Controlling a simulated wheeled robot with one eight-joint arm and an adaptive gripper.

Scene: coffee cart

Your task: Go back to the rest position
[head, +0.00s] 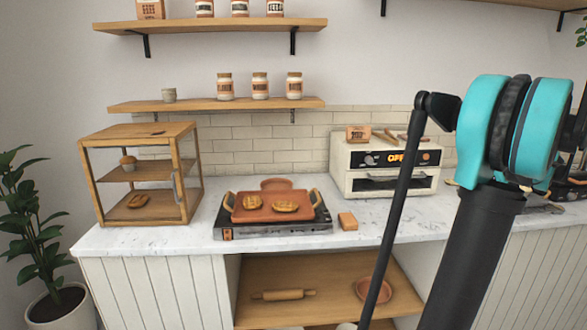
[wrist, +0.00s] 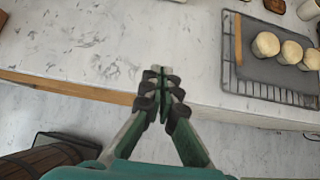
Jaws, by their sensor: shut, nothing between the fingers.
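My gripper (wrist: 160,75) shows in the wrist view with its fingers together and nothing between them. It is over the front edge of the marble counter (wrist: 90,50), apart from the wire rack and its tray. In the head view my teal and black arm fills the right side; the fingers cannot be made out there. The counter also shows in the head view (head: 185,235).
A dark tray (wrist: 260,65) with several pale buns sits on a wire rack (wrist: 235,82). In the head view, a toaster oven (head: 350,178), a burner (head: 270,232) with a terracotta pan (head: 285,184), and a display case (head: 190,195) stand on the counter. A barrel (wrist: 45,160) stands below the counter.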

